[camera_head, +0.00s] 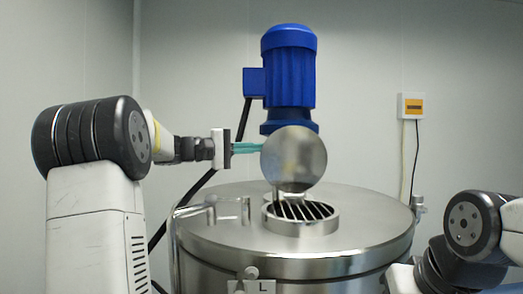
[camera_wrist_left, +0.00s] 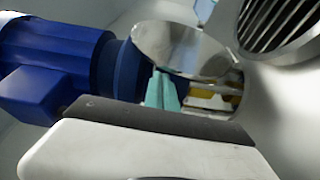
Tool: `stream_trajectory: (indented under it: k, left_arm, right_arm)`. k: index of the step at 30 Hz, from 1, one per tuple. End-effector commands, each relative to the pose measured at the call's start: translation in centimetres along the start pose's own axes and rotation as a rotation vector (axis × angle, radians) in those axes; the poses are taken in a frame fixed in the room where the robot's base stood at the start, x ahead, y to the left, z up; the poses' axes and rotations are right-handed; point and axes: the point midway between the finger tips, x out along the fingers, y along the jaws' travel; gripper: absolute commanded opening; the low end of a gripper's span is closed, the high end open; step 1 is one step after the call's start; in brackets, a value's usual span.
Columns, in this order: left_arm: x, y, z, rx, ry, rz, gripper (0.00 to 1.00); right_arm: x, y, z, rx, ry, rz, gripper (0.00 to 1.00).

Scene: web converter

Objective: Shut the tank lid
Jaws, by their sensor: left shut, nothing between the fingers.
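The tank lid (camera_head: 294,158) is a round shiny steel disc. It stands raised, roughly upright, at the back of the round grated opening (camera_head: 300,216) on top of the steel tank (camera_head: 360,232). In the left wrist view the lid (camera_wrist_left: 178,45) is seen close up, beside the grate (camera_wrist_left: 275,22). My left gripper (camera_head: 247,148) is shut and empty, with its teal fingers reaching the lid's left edge. The fingertips seem to be partly behind the lid; I cannot tell whether they touch it. The teal fingers (camera_wrist_left: 163,92) also show in the left wrist view. My right gripper is not in view.
A blue motor (camera_head: 290,70) stands behind the lid, close to my left fingers, and fills the left of the wrist view (camera_wrist_left: 50,65). A bent metal handle (camera_head: 212,210) rises at the tank top's left. A switch box (camera_head: 411,106) hangs on the wall.

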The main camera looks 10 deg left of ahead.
Motion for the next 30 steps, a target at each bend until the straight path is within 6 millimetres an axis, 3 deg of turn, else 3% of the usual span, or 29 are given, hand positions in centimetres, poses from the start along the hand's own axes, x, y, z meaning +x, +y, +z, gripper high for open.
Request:
stream_trajectory:
  k: [20, 30]
  left_arm:
    - [-0.5, 0.1, 1.4, 0.092, -0.002, 0.033, 0.00]
    - [-1.5, -0.2, 4.2, 0.284, -0.001, 0.100, 0.00]
  right_arm:
    - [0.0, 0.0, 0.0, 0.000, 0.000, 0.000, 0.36]
    - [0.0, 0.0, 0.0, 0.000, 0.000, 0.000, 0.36]
